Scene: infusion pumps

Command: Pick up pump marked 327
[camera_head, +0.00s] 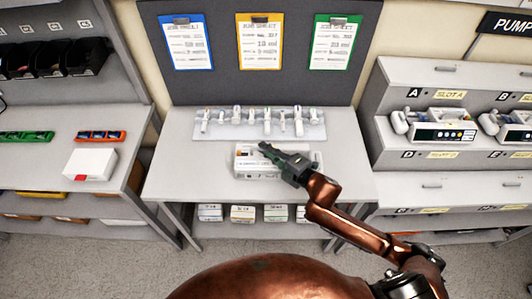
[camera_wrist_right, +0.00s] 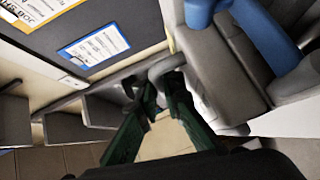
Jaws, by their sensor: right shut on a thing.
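A white and grey pump (camera_head: 245,168) is at the front of the middle table, partly hidden by my right gripper (camera_head: 266,148). In the wrist view, the green fingers of my right gripper (camera_wrist_right: 160,92) are closed around a curved grey part (camera_wrist_right: 166,66) of the pump, whose grey body (camera_wrist_right: 225,75) fills the right side. I cannot read the number 327 on it, and whether it rests on the table is unclear. Two more pumps (camera_head: 440,127) (camera_head: 511,125) stand in slots A and B of the right shelf. My left gripper is out of view.
A clear tray (camera_head: 207,134) with several white syringes lies behind the pump. Blue, yellow and green job sheets (camera_head: 259,45) hang above. A white box (camera_head: 90,165) sits on the left bench. The middle table (camera_head: 180,170) has free room left of the pump.

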